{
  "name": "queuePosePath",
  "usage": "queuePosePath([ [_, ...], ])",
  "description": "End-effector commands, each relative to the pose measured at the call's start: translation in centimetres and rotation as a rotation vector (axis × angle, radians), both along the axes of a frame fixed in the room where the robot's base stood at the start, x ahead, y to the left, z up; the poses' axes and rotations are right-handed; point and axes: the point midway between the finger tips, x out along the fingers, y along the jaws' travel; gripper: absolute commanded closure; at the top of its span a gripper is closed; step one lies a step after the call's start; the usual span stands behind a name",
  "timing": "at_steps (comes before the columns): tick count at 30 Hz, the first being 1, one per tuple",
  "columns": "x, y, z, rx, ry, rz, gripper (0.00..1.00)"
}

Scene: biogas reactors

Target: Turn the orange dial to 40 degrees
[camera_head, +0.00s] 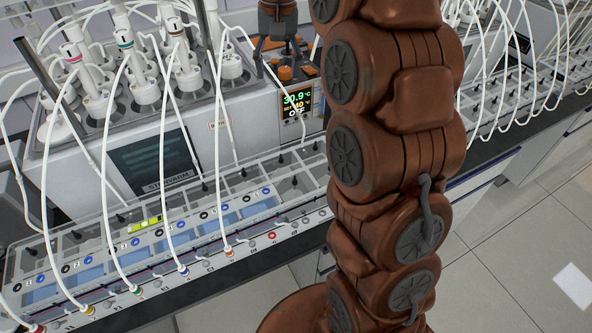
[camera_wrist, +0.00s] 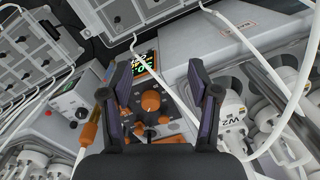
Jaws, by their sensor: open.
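The orange dial (camera_wrist: 151,101) sits on the top panel of the water bath's control unit, between my fingers in the wrist view. It also shows in the head view (camera_head: 285,73), low between the fingers. My gripper (camera_wrist: 167,70) is open, with one finger on each side of the dial and nothing held. In the head view my gripper (camera_head: 284,62) points down over the panel. Whether a finger touches the dial cannot be told. The display (camera_head: 297,104) reads 30.9 °C, with a smaller line that looks like 40 and "OFF" below.
The steel water bath (camera_head: 165,165) with several white-capped bottles stands left of the panel. White tubes (camera_head: 222,120) arch around it, and one (camera_wrist: 232,45) crosses near my right finger in the wrist view. A long clear-lidded tray unit (camera_head: 190,225) runs along the bench front.

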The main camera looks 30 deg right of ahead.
Motion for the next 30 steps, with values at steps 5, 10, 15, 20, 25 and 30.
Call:
queuePosePath([
  [5,-2.0,1.0,-0.6,-0.001,0.008,0.037,0.39],
  [10,-3.8,1.8,-1.3,-0.002,0.012,0.069,0.39],
  [15,-5.8,2.6,-2.2,-0.003,0.024,0.101,0.39],
  [20,-7.8,3.3,-3.0,-0.005,0.031,0.129,0.39],
  [25,-9.8,3.9,-4.0,-0.006,0.039,0.158,0.39],
  [30,-11.9,4.5,-5.0,-0.008,0.047,0.186,0.39],
])
